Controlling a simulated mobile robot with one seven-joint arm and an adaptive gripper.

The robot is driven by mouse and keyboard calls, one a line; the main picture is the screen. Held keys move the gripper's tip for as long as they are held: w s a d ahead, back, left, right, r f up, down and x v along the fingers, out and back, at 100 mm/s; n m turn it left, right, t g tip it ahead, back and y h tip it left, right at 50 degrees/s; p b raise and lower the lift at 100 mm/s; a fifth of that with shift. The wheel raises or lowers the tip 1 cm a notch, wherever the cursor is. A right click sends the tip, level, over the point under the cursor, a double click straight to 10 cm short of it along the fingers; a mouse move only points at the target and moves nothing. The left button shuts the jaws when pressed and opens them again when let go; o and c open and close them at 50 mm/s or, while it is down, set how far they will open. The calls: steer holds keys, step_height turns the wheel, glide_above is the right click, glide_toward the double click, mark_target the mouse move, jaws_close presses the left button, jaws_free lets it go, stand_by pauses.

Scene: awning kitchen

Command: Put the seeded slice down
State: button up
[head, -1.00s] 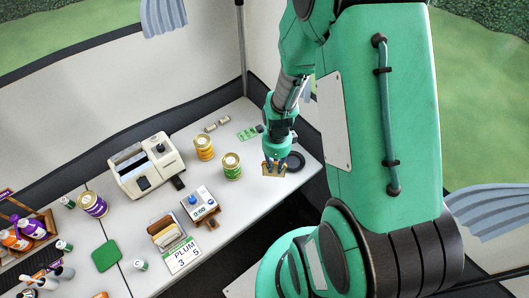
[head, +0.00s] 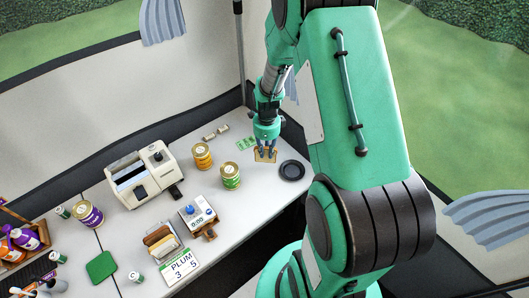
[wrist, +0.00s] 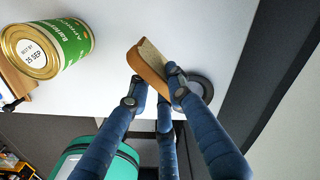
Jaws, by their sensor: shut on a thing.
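A tan bread slice with a brown crust (wrist: 148,68) is held between the blue fingers of my gripper (wrist: 155,88) in the wrist view. In the head view the slice (head: 264,157) hangs below my gripper (head: 266,148), over the far right part of the white counter. The fingers are shut on it. I cannot tell whether its lower edge touches the counter. Seeds on it are too small to make out. A dark round plate (head: 292,170) lies just right of the slice, and the fingers partly cover it in the wrist view (wrist: 207,89).
A green-labelled tin (head: 230,177) and an orange tin (head: 202,157) stand left of my gripper. A toaster (head: 144,176), a kitchen scale (head: 197,213) and a rack of bread slices (head: 161,241) are further left. A green card (head: 245,143) lies behind the slice.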

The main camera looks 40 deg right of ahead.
mark_target(265, 151)
steer(key=shift+w+d+f, duration=0.1)
steer(key=shift+w+d, duration=0.25)
steer(key=shift+w, duration=0.4)
steer(key=shift+w+d+f, duration=0.1)
steer(key=shift+w+d, duration=0.25)
steer(key=shift+w, duration=0.4)
steer(key=shift+f+b, duration=0.75)
steer(key=shift+f, duration=0.95)
steer(key=shift+f, duration=0.15)
steer(key=o, duration=0.9)
steer(key=shift+c, duration=0.2)
step_height(265, 151, up, 12)
steer(key=p, duration=0.2)
steer(key=shift+r+p, duration=0.2)
steer(key=shift+p, duration=0.2)
